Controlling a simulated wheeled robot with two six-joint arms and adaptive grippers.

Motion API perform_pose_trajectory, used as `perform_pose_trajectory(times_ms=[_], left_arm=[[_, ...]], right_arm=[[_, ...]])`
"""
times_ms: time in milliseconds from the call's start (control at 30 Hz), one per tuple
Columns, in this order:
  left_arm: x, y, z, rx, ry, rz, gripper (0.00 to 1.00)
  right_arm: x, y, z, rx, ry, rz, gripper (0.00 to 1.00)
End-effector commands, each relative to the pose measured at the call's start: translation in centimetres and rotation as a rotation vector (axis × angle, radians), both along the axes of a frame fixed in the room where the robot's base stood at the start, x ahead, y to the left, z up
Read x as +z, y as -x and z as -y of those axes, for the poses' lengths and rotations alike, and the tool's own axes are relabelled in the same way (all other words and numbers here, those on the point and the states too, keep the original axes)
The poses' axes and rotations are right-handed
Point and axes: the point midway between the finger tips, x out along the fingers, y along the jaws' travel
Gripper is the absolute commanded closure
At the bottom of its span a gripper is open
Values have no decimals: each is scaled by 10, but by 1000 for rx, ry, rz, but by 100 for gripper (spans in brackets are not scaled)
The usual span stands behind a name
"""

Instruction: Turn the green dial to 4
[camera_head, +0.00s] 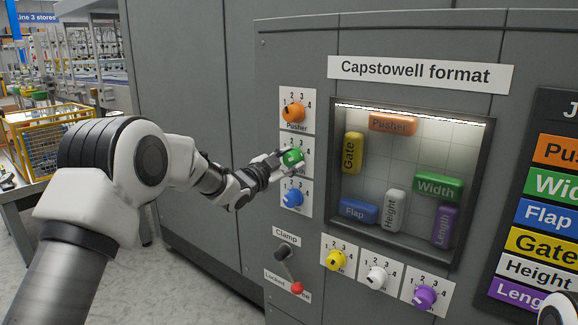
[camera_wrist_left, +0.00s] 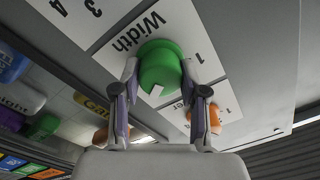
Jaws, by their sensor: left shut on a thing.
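The green dial (camera_head: 292,156) is the middle knob of the left column on the grey machine panel. Its plate reads "Width" in the left wrist view, where the dial (camera_wrist_left: 160,65) shows a white mark on its near side. My left gripper (camera_head: 284,161) is shut on the dial, with one finger on each side in the left wrist view (camera_wrist_left: 160,80). The fingers and dial hide part of the number scale, so I cannot tell which number the mark points to. My right gripper is out of view.
The orange dial (camera_head: 293,111) sits above and the blue dial (camera_head: 292,197) just below. Yellow (camera_head: 336,259), white (camera_head: 376,275) and purple (camera_head: 425,296) dials line the lower panel. A red-tipped clamp lever (camera_head: 296,287) is below. A window (camera_head: 420,150) shows coloured blocks.

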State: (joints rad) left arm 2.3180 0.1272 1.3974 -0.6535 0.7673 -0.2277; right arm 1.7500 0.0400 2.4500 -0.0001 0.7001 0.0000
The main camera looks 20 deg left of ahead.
Motion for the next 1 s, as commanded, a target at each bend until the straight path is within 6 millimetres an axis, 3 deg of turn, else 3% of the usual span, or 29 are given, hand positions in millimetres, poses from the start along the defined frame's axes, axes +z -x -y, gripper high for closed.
perform_pose_trajectory(times_ms=[533,567,600,633,1000], left_arm=[[3,0,0,0,-28,15,92],[3,0,0,0,-28,15,50],[3,0,0,0,-28,15,36],[2,0,0,0,-28,15,32],[1,5,-2,1,-27,11,32]], right_arm=[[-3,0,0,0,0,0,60],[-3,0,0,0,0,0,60],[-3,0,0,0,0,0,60],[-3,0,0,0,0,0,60],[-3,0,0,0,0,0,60]])
